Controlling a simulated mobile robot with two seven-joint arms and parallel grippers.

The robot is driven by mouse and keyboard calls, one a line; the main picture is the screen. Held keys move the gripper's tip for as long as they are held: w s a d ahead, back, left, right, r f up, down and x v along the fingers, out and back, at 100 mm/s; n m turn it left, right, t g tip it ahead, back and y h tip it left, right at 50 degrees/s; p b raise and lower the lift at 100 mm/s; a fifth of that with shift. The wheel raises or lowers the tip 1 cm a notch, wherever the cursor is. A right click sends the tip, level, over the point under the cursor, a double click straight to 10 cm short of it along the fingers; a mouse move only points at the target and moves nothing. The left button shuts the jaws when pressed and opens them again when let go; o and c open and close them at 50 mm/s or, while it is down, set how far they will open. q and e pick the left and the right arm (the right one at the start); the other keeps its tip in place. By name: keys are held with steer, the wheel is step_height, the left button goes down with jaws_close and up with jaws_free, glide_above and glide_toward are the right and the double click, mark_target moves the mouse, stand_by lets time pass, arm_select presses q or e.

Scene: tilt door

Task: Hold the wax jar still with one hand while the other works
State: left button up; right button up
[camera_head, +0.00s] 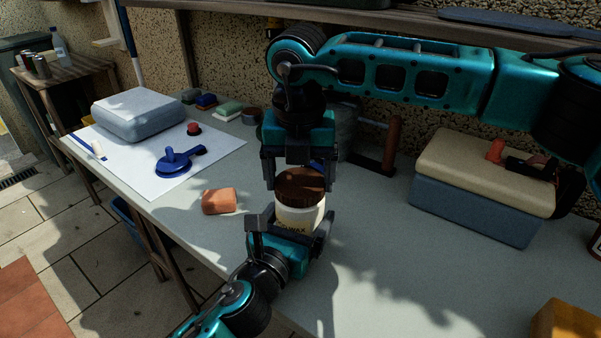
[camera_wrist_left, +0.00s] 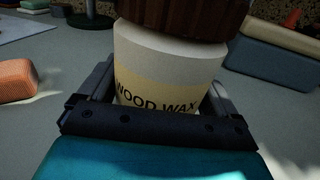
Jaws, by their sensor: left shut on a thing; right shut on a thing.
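The wax jar (camera_head: 297,216) stands upright on the workbench, cream with a yellow label and a brown ribbed lid (camera_head: 300,187). In the left wrist view the jar (camera_wrist_left: 165,75) shows the words "WOOD WAX". My left gripper (camera_head: 289,232) comes in low from the front and is shut around the jar's lower body. My right gripper (camera_head: 301,183) reaches down from above, its two fingers on either side of the lid and shut on it. The lid sits on top of the jar. The fingertips' contact with the far side of the jar is hidden.
An orange block (camera_head: 219,201) lies left of the jar. A white sheet (camera_head: 215,155) holds a grey-blue case (camera_head: 138,115) and a blue suction tool (camera_head: 178,161). A blue box with a cream lid (camera_head: 478,190) stands at right.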

steer(key=m, duration=0.4)
steer(key=shift+a+h, duration=0.1)
steer(key=shift+h, duration=0.2)
steer(key=m, duration=0.3)
steer(key=shift+m, duration=0.4)
arm_select(q)
steer(key=shift+f, duration=0.1)
arm_select(e)
steer(key=m, duration=0.4)
steer(key=shift+g+h, duration=0.3)
steer(key=shift+g, duration=0.1)
steer(key=m, duration=0.3)
steer(key=shift+w+m, duration=0.1)
steer(key=shift+m, duration=0.3)
steer(key=o, duration=0.8)
step_height(320, 180, up, 12)
steer(key=a, duration=0.1)
steer(key=shift+a, duration=0.25)
